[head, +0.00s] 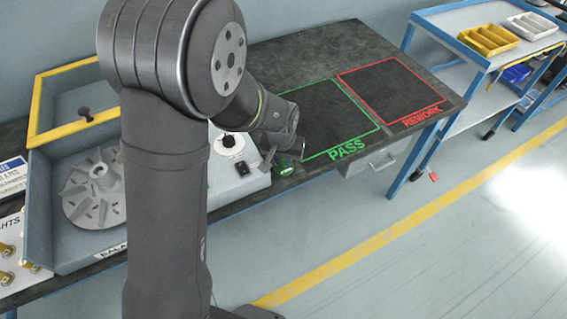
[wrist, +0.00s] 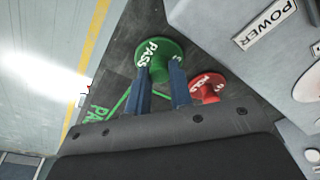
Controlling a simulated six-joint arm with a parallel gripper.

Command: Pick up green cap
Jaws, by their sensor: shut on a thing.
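The green cap (wrist: 158,55), with white PASS lettering on its round top, shows in the wrist view between the tips of my gripper (wrist: 161,82). My two blue fingers are shut on its lower part, and they hide some of it. In the head view the green cap (head: 284,166) is small, near the bench's front edge, beside the grey box. My gripper (head: 278,158) is at it there. I cannot tell whether the cap still touches the bench.
A red cap (wrist: 208,88) stands close to the right finger. The grey box with a POWER label (wrist: 264,27) is near on the right. The green PASS square (head: 325,118) and red REWORK square (head: 392,92) are empty. A blower wheel (head: 95,190) lies at left.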

